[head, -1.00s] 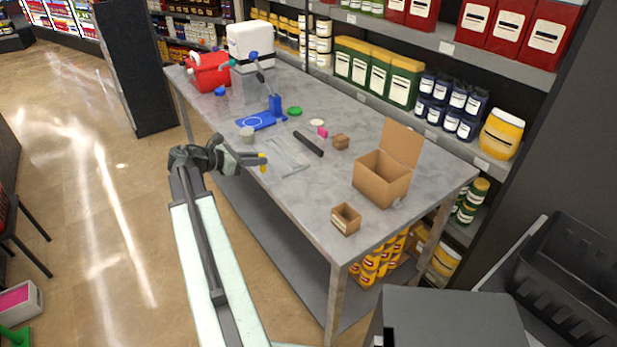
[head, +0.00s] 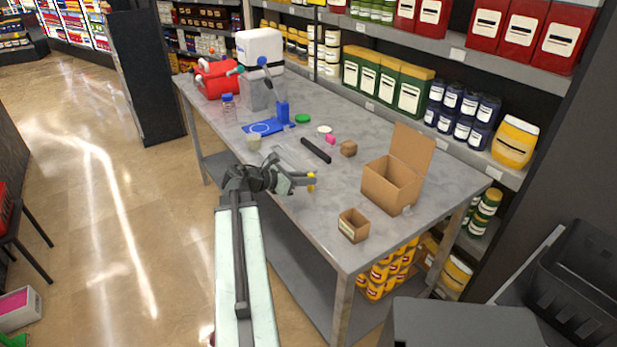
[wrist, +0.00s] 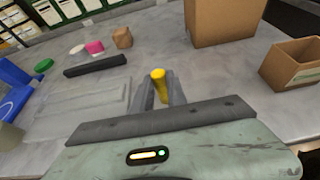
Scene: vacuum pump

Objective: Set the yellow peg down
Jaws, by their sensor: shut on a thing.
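The yellow peg (head: 311,182) is small and upright between the fingertips of my gripper (head: 308,180), at the near edge of the grey table. In the wrist view the yellow peg (wrist: 159,84) stands between the two grey fingers of my gripper (wrist: 162,92), which is shut on it. Its top shows above the fingers, and its lower end is partly hidden. I cannot tell whether it touches the table top (head: 315,225).
A small open box (head: 353,226) and a larger open carton (head: 391,183) stand to the right. A black bar (head: 316,150), a brown block (head: 348,148) and a blue stand (head: 283,112) lie farther back. Bare table surrounds the peg.

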